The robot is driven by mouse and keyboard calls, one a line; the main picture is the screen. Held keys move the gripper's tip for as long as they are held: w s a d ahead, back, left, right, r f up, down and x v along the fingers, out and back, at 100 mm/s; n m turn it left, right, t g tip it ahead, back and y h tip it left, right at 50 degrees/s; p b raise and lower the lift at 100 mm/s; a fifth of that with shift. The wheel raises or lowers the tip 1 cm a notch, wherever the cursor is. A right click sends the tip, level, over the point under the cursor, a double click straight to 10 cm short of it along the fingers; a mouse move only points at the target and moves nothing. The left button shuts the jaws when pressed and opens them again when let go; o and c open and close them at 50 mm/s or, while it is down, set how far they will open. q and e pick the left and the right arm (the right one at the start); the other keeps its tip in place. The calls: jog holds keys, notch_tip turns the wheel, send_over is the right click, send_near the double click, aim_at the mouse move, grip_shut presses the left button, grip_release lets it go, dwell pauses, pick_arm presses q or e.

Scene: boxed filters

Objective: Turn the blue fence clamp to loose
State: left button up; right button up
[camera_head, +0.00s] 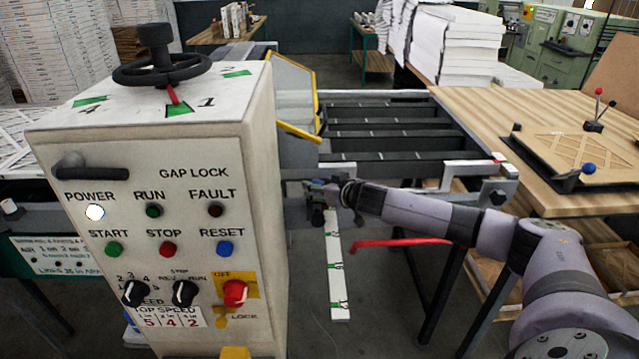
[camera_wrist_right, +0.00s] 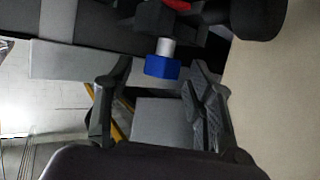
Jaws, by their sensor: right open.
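A blue block-shaped knob (camera_wrist_right: 162,67) on a short silver shaft shows in the right wrist view; it looks like the blue fence clamp. It sits ahead of my right gripper (camera_wrist_right: 153,92), roughly between the lines of its two spread fingers. The fingers are apart with nothing held, and I cannot tell how far beyond them the knob is. In the head view my right gripper (camera_head: 322,192) is small and dark, beside the right side of the control cabinet at the roller frame's near end. The clamp is not clear there. My left gripper is out of view.
The control cabinet (camera_head: 160,180) with handwheel (camera_head: 160,65) and buttons fills the left. A white scale strip (camera_head: 338,270) and a red lever (camera_head: 400,242) lie below my right arm. A wooden table (camera_head: 500,130) with a jig bearing a blue knob (camera_head: 589,168) stands right.

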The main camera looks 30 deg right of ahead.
jog(key=shift+w+f, duration=0.1)
jog(key=shift+w, duration=0.2)
